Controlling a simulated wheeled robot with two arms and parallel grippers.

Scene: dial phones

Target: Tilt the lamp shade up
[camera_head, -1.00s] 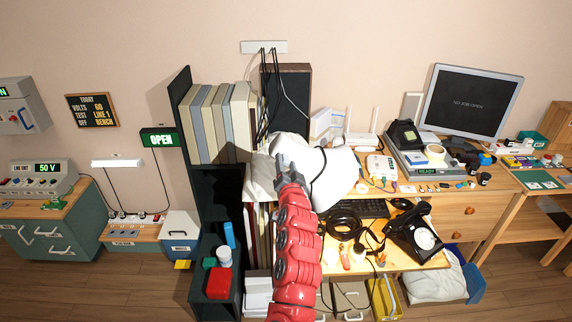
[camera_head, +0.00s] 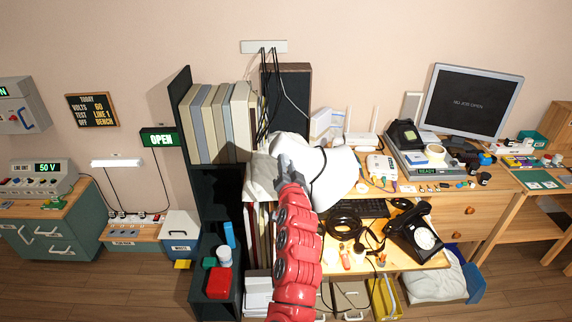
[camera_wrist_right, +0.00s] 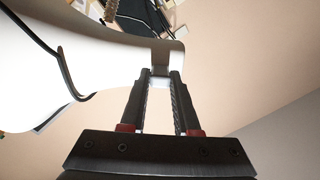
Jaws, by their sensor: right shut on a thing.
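The white lamp shade (camera_head: 331,178) hangs over the left part of the desk, with a dark cable across its front. It shows large at the left of the right wrist view (camera_wrist_right: 60,65), with its rim toward the fingers. My right gripper (camera_head: 286,160) reaches up from below to the shade's left side. In the right wrist view its two fingers (camera_wrist_right: 161,82) are shut on a pale tab at the shade's edge. The head view hides the fingertips in part. My left gripper is not in view.
A dark shelf with books (camera_head: 217,120) stands left of the shade.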

